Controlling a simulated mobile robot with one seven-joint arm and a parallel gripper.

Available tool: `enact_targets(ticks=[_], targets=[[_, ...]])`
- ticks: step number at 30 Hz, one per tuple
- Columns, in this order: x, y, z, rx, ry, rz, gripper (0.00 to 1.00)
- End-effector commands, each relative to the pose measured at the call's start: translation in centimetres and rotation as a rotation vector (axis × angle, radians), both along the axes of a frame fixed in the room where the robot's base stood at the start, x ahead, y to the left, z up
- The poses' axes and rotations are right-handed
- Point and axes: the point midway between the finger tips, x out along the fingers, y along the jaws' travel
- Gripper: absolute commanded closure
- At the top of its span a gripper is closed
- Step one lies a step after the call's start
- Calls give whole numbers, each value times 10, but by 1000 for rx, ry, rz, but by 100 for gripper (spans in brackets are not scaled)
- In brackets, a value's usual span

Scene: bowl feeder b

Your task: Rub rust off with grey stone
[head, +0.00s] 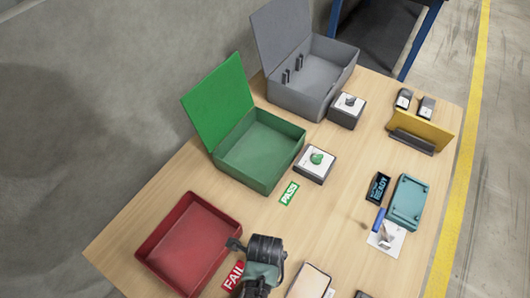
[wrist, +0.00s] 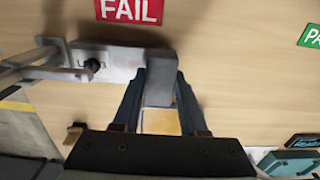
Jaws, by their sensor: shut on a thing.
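My gripper (wrist: 161,78) points down over the wooden table in the wrist view. Its two dark fingers are shut on a grey block, which looks like the grey stone (wrist: 159,90). A yellowish patch shows just below the block; I cannot tell whether it is part of it. A pale metal plate (wrist: 118,62) with lettering and a dark knob lies left of the fingers, its right end close to or touching them. No rust can be made out. In the head view my gripper (head: 262,258) is beside the red FAIL label (head: 233,276); the stone is hidden there.
A red tray (head: 190,240), an open green box (head: 262,150) and an open grey box (head: 315,75) stand along the left. The PASS label (head: 289,194), a teal tray (head: 406,202) and a yellow holder (head: 425,128) are farther right.

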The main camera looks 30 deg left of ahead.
Motion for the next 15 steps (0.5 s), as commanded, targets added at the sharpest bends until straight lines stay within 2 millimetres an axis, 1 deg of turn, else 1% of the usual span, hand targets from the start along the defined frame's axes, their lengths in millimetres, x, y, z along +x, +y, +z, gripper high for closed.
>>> enact_targets(ticks=[13,15], targets=[[0,0,-10,0,0,0,100],[0,0,-8,0,0,0,100]])
